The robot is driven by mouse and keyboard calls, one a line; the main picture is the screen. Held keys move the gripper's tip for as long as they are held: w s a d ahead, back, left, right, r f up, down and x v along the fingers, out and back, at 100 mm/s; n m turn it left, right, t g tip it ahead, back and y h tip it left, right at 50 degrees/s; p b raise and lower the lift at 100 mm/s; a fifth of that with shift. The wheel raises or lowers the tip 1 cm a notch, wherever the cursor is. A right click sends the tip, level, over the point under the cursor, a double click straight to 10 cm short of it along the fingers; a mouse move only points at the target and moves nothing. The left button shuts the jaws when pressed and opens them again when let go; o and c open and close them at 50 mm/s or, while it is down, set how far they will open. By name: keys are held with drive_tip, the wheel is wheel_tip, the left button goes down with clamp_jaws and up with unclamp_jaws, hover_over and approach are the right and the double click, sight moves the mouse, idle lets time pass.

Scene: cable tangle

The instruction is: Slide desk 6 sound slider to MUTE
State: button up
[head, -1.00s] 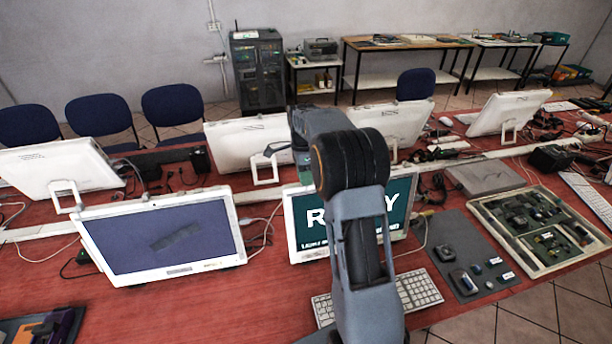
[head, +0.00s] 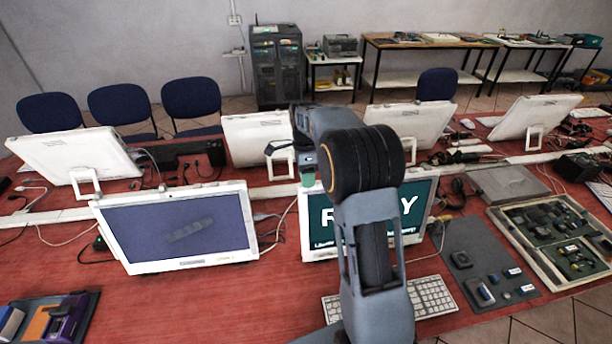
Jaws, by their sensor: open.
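I cannot pick out the desk 6 sound slider or a MUTE mark in the head view. A dark grey mat (head: 462,236) at the right holds several small dark and blue pieces with white labels, too small to read. My gripper (head: 280,152) is partly hidden behind my arm's dark wrist joint. It is open, in the air in front of the back row of monitors, with nothing seen in it. A monitor (head: 325,247) with a teal screen and white lettering stands behind my arm, partly covered. A white keyboard (head: 435,297) lies in front of it.
A monitor with a dark blue screen (head: 178,228) stands at left. An open tray of electronic parts (head: 522,256) lies at right, beside a grey flat box (head: 507,184). A dark tray (head: 88,310) is at front left. The red tabletop (head: 190,305) is clear at front centre-left.

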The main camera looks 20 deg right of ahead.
drive_tip(key=v, duration=1.3)
drive_tip(key=shift+r, duration=0.4)
